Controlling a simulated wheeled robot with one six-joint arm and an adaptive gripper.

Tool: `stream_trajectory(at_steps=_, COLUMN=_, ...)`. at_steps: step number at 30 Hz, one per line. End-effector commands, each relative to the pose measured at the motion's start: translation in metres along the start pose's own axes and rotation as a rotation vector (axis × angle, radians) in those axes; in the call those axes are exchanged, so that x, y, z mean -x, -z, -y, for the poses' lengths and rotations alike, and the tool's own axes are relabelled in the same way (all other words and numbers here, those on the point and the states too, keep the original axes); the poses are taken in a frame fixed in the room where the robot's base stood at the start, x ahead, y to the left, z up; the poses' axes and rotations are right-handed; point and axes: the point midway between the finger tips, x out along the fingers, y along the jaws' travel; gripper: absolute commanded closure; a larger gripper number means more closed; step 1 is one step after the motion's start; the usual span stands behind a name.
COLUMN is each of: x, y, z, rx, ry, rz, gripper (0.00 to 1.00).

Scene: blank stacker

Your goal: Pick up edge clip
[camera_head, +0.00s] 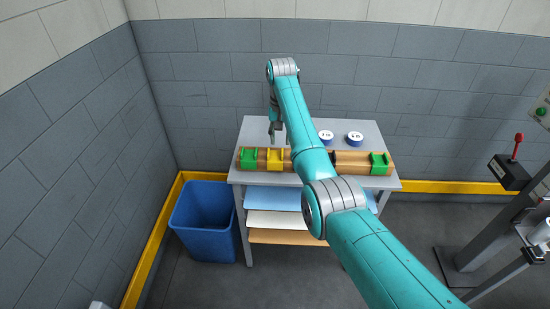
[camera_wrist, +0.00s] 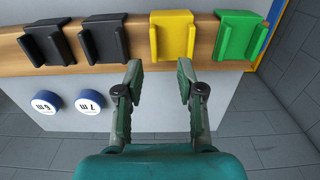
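Several edge clips sit along a wooden bar (camera_wrist: 140,40). In the wrist view a yellow clip (camera_wrist: 172,35) is just beyond my fingertips, a green clip (camera_wrist: 240,35) is to its right, and two black clips (camera_wrist: 104,38) (camera_wrist: 47,42) are to its left. In the head view the yellow clip (camera_head: 275,159) and a green clip (camera_head: 248,158) are at the bar's left end, with another green clip (camera_head: 379,163) at the right end. My gripper (camera_wrist: 160,72) is open and empty, its fingers apart. It hangs over the table behind the yellow clip (camera_head: 275,130). My arm hides the bar's middle.
The bar lies along the front of a grey table (camera_head: 225,125). Two blue-and-white round rolls (camera_wrist: 46,103) (camera_wrist: 91,101) lie behind it. Coloured sheets (camera_head: 275,219) fill the shelves below. A blue bin (camera_head: 203,220) stands left, and a machine with a red-knobbed lever (camera_head: 517,145) stands right.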

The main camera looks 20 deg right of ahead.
Motion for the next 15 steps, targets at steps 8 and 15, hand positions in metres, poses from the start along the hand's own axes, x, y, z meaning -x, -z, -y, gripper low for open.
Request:
stream_trajectory(at_steps=8, x=-0.021, y=-0.003, z=-0.004, rx=0.0, ry=0.0, rz=0.0, gripper=0.62)
stream_trajectory(at_steps=15, x=-0.052, y=-0.005, z=-0.008, rx=0.0, ry=0.0, rz=0.0, gripper=0.62)
